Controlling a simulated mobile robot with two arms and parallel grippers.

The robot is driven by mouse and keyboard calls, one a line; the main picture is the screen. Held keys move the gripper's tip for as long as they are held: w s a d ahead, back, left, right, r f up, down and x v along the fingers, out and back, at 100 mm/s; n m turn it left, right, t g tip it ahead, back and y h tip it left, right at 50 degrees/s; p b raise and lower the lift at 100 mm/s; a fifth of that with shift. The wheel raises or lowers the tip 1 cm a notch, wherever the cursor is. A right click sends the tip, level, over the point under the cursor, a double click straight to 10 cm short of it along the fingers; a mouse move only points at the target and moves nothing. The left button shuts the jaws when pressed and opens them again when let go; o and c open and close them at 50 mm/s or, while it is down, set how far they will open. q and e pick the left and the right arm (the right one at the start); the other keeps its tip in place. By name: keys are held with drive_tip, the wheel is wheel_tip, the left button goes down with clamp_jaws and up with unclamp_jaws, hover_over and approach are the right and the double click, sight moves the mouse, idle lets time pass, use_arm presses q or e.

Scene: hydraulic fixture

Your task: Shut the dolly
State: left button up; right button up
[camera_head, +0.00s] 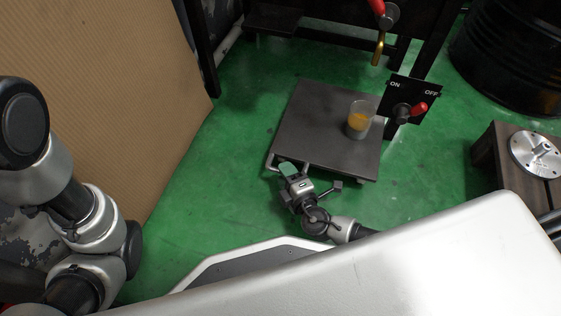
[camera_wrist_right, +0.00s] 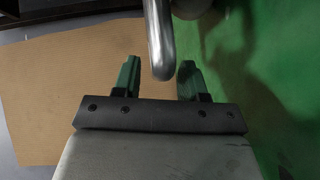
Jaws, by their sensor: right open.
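The dolly (camera_head: 312,118) is a dark, flat platform low over the green floor, with a metal bar handle (camera_head: 273,161) along its near left edge. My right gripper (camera_head: 289,170) is at this handle. In the right wrist view, the rounded metal handle bar (camera_wrist_right: 157,40) reaches in between the two green-tipped fingers of the right gripper (camera_wrist_right: 158,80). The fingers are apart, with visible gaps on both sides of the bar. My left arm shows at the left of the head view, but its gripper is out of frame.
A glass with orange liquid (camera_head: 358,121) stands on the dolly's right side. A black ON/OFF panel (camera_head: 411,101) with a red lever rises beside it. A cardboard sheet (camera_head: 100,85) is at left, a black drum (camera_head: 510,55) at upper right. Green floor left of the dolly is clear.

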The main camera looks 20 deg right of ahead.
drive_tip(key=shift+w, duration=0.1)
clamp_jaws()
idle(0.4)
